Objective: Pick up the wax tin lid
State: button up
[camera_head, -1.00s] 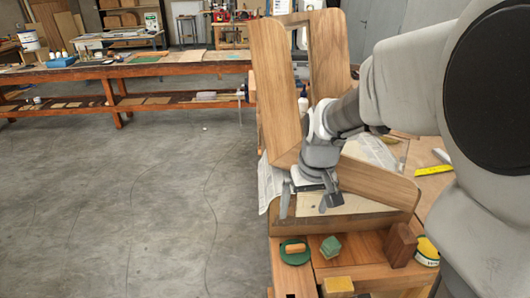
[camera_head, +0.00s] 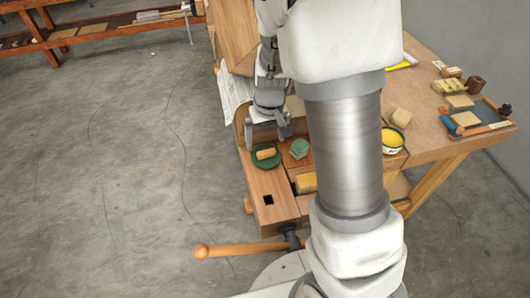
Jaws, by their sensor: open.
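A dark green round disc (camera_head: 262,163), which looks like the wax tin lid, lies on the wooden bench end at the near left. A small orange-brown block (camera_head: 265,153) sits on it. The open wax tin (camera_head: 392,140), with yellow wax inside, stands to the right, partly hidden by my arm. My gripper (camera_head: 267,138) is open and empty, pointing down just behind the disc. Its fingers are spread left and right; the height gap to the disc is hard to judge.
A green faceted block (camera_head: 300,148) stands close right of the disc, and a yellow block (camera_head: 305,183) lies nearer. A vise handle (camera_head: 235,249) sticks out in front. A wooden block (camera_head: 401,117) and tools lie on the right bench. Floor to the left is clear.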

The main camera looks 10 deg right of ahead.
aim_at(267, 152)
jog(key=shift+w+d+f+b, duration=0.1)
jog(key=shift+w+f, duration=0.1)
jog(key=shift+f, duration=0.85)
jog(key=shift+w+d+f+b, duration=0.1)
jog(key=shift+w+f, duration=0.05)
jog(key=shift+f, duration=0.85)
jog(key=shift+w+d+f+b, duration=0.1)
jog(key=shift+w+f, duration=0.1)
jog(key=shift+f, duration=0.85)
jog(key=c, duration=1.4)
jog(key=shift+o, duration=0.2)
jog(key=shift+r, duration=0.1)
jog(key=shift+s+r, duration=0.2)
jog(key=shift+r, duration=0.2)
notch_tip(267, 152, up, 7)
jog(key=shift+f+p, duration=0.15)
jog(key=shift+p, duration=0.25)
jog(key=s+b, duration=1)
jog(key=s, duration=0.9)
jog(key=shift+s+f, duration=0.3)
jog(key=shift+f, duration=0.05)
